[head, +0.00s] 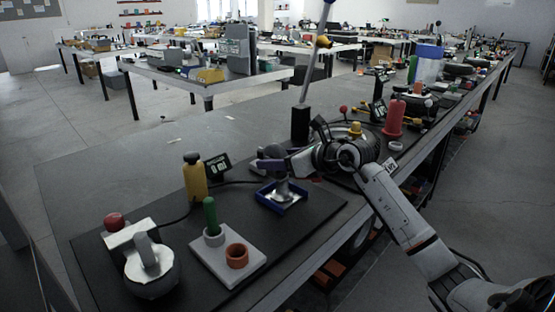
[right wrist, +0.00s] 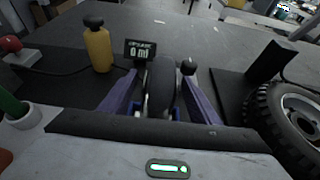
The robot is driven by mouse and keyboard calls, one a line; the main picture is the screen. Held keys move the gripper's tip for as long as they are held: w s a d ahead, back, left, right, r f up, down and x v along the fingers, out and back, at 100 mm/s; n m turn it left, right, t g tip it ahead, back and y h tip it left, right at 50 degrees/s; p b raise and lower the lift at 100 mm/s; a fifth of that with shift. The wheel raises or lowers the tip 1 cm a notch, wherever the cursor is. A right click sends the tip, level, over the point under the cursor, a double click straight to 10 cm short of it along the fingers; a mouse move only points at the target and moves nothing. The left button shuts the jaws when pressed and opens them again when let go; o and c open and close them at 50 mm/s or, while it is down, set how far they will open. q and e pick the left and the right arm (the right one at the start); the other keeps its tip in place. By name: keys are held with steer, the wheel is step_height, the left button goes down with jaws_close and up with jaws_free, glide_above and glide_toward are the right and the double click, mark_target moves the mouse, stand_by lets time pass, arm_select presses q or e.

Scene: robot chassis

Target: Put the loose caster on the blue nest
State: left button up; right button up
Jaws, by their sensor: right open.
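The loose caster shows a grey metal bracket (head: 283,188) standing in the blue nest (head: 296,205), a shallow square tray on the dark mat. In the right wrist view its dark wheel (right wrist: 161,85) stands upright at the top. Blue edges of the nest (right wrist: 135,108) show below it, partly hidden. My right gripper (head: 272,158) is over the nest, its purple fingers open on both sides of the wheel. Contact between fingers and wheel cannot be told. My left gripper is not in view.
A yellow bottle (head: 194,180) and a small display (head: 217,167) stand left of the nest. A pale plate (head: 225,268) with a green peg and orange ring is nearer. A large tyre (right wrist: 292,112) and a black post (head: 300,124) stand to the right.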

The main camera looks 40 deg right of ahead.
steer(key=shift+r, duration=0.15)
steer(key=shift+s+r, duration=0.1)
steer(key=v, duration=1.1)
steer(key=shift+s, duration=0.4)
steer(key=shift+r, duration=0.1)
stand_by(0.4)
